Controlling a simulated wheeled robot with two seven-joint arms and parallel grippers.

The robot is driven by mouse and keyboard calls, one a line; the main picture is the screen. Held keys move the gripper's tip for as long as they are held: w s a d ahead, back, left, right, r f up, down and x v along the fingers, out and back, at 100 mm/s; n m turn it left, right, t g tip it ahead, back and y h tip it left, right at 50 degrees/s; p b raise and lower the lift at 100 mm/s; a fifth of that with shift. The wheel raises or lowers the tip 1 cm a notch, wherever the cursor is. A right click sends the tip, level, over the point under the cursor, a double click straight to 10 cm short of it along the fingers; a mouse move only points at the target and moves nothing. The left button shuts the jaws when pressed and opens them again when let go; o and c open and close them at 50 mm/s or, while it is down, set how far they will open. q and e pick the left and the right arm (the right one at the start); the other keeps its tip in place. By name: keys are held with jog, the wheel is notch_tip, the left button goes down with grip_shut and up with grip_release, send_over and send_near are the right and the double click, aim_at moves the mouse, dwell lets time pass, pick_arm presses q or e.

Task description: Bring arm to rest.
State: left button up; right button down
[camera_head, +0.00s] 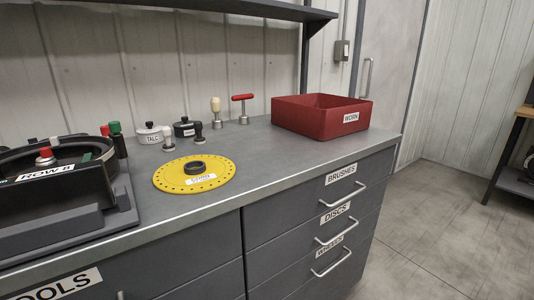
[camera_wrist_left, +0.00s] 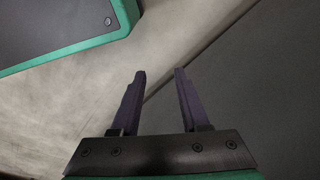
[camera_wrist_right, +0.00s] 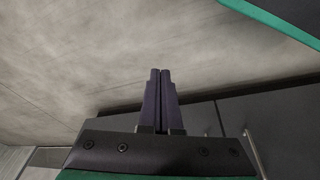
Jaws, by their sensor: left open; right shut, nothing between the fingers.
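Neither of my arms shows in the head view. In the left wrist view my left gripper (camera_wrist_left: 160,100) is open, with a clear gap between its two dark fingers and nothing between them. It hangs over the bare floor beside a dark grey surface. In the right wrist view my right gripper (camera_wrist_right: 160,98) is shut, its fingers together and empty. It is over the floor, with dark cabinet fronts and a handle (camera_wrist_right: 254,152) near it. Green-edged parts of my own body show in both wrist views.
Drawers below are shut. Floor at right (camera_head: 430,230) is clear.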

pick_arm(q)
jog(key=s+a+r+p, duration=0.2)
jog(key=s+r+p, duration=0.2)
jog(key=s+p, duration=0.3)
jog(key=s+a+r+p, duration=0.1)
jog(key=s+r+p, duration=0.3)
jog(key=p, duration=1.1)
jog(key=s, duration=0.3)
jog(key=shift+s+a+r+m+p, duration=0.25)
jog(key=shift+a+m+p, duration=0.05)
jog(key=shift+a+p, duration=0.05)
pick_arm(e)
jog(key=s+d+r+g, duration=0.1)
jog(key=s+r, duration=0.2)
jog(key=s, duration=0.6)
jog(key=s+d+r, duration=0.1)
jog(key=s+r, duration=0.3)
jog(key=s, duration=0.5)
jog(key=shift+s+d+r+g, duration=0.2)
jog(key=shift+s+d+g, duration=0.05)
jog(key=shift+d+g, duration=0.15)
